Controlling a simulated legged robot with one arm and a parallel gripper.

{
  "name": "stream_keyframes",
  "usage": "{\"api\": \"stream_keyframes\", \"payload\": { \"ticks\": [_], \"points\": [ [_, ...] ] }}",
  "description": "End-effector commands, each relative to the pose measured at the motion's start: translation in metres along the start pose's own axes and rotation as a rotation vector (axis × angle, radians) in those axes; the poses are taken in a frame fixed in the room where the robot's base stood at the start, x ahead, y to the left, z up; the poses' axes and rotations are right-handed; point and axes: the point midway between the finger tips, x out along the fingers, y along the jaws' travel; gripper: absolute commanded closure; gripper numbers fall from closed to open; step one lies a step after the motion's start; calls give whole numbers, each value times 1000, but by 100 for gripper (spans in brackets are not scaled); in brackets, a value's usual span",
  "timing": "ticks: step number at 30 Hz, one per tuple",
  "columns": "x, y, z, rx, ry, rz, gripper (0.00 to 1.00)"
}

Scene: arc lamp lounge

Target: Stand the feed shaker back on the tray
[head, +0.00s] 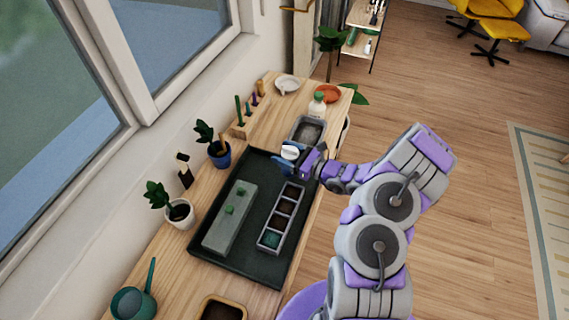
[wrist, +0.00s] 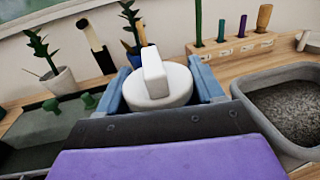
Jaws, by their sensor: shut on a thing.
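My gripper (head: 293,160) is shut on a round white thing with a raised bar on top, which I take to be the feed shaker (head: 290,151). In the wrist view the shaker (wrist: 158,84) sits between the two blue fingers, its top towards the camera; its lower part is hidden. The dark tray (head: 205,257) lies on the wooden bench. My gripper and the shaker show at the tray's far edge in the head view. I cannot tell whether the shaker touches anything below.
A grey block with green knobs (head: 229,218) and a seed strip (head: 280,217) stand on the tray. A grey bin of gravel (wrist: 290,105) is close on the right. Beyond are a green-capped bottle (head: 317,105) and tool rack (head: 243,126). Potted plants (head: 180,212) line the window side.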

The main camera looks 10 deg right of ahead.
Motion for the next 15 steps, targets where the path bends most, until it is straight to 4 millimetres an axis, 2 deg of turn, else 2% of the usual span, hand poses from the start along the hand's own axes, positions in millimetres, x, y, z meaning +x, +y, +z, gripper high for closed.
{"api": "stream_keyframes", "payload": {
  "ticks": [9, 15],
  "points": [
    [5, 5, -38, -1, 3, 2, 72],
    [4, 4, -40, -3, 0, 1, 72]
  ]
}}
